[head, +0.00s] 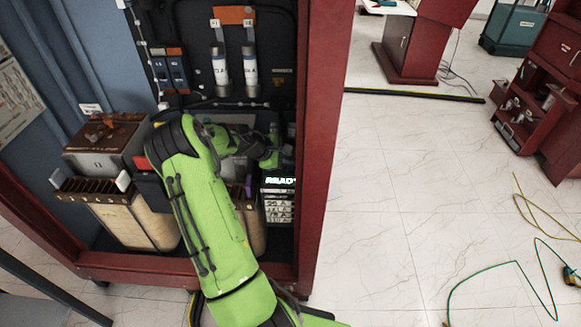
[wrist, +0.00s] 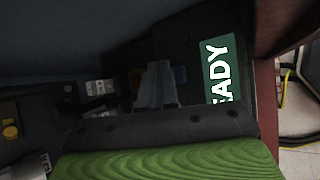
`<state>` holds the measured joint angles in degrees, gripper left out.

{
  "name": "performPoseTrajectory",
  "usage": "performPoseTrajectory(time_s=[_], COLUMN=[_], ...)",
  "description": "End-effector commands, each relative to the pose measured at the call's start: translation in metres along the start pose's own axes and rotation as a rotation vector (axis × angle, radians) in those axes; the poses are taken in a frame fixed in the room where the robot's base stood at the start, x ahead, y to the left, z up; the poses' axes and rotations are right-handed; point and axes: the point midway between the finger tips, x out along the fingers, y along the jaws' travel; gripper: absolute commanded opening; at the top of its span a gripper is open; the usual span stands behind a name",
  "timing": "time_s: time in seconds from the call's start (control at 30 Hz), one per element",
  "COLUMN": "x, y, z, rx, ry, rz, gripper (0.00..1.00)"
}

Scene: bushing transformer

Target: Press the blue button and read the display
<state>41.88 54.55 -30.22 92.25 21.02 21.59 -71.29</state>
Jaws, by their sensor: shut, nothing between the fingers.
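The display (head: 281,180) is lit in the head view, low at the right of the cabinet. It reads "READY", its last letter near the frame edge. In the wrist view the green display (wrist: 221,75) shows "EADY", turned sideways, its start hidden. My gripper (wrist: 158,70) is shut and empty, pointing into the dark panel. Contact with the button cannot be told. In the head view my green arm hides most of the panel and the button.
The red cabinet post (head: 316,150) stands close at the right of the display. White cylinders (head: 219,67) hang on the back wall.

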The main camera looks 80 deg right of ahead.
Motion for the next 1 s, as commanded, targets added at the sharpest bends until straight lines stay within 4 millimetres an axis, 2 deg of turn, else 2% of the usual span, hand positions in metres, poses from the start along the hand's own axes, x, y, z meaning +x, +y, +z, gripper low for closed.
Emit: performPoseTrajectory(time_s=[1.0], x=[0.0079], y=[-0.0059], z=[-0.0057], rx=[0.0], ry=[0.0], rz=[0.0], gripper=[0.0])
